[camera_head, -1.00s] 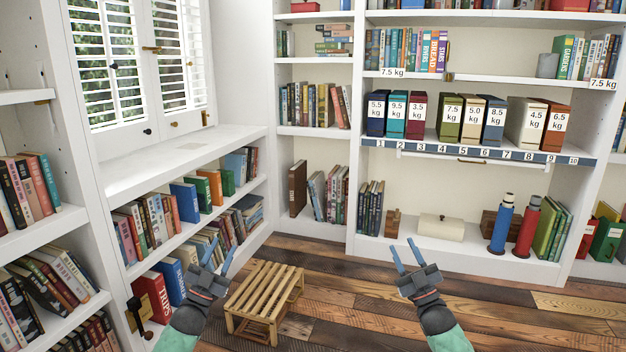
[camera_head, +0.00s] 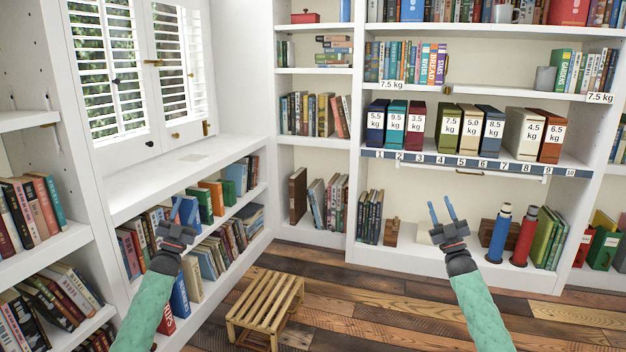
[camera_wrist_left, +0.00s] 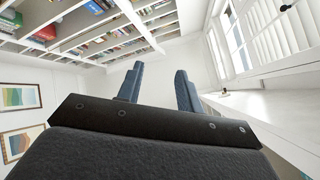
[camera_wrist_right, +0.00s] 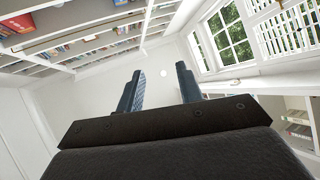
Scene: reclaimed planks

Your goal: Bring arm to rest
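My left gripper (camera_head: 184,213) is raised in front of the low bookshelf under the window, pointing up. Its two blue fingers stand apart with nothing between them, as the left wrist view (camera_wrist_left: 158,85) also shows. Neither gripper appears to touch anything.
A slatted wooden stool (camera_head: 264,303) stands on the plank floor between my arms. Weight-labelled binders stand in a row above a numbered strip (camera_head: 470,165) on the back bookcase. A blue cylinder (camera_head: 499,235) and a red one (camera_head: 525,238) stand low at right. The window sill (camera_head: 180,170) is mostly bare.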

